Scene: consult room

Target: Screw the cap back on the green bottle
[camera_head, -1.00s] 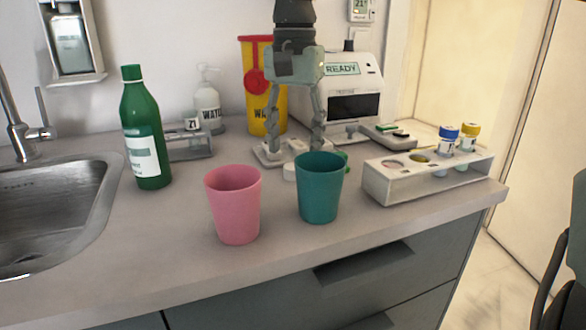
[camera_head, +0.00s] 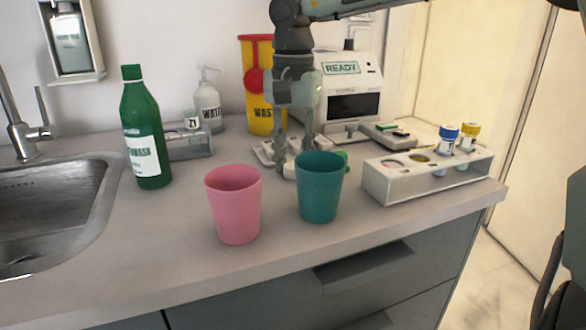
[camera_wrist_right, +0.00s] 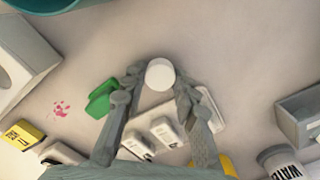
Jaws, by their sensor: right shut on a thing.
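The green bottle (camera_head: 146,135) with a white label stands upright on the counter, right of the sink. Its narrow top is green; I cannot tell its thread from here. My right gripper (camera_head: 292,166) points down behind the teal cup, well to the right of the bottle. In the right wrist view, its fingertips (camera_wrist_right: 160,78) are shut on a small round white cap (camera_wrist_right: 160,73), low at the counter. Whether the cap still touches the counter is unclear. My left gripper is not in view.
The teal cup (camera_head: 320,188) stands close in front of the right gripper, and the pink cup (camera_head: 234,205) left of it. A white tube rack (camera_head: 425,180) stands right. Behind are a yellow waste bin (camera_head: 262,95), a wash bottle (camera_head: 208,103) and a white machine (camera_head: 345,85).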

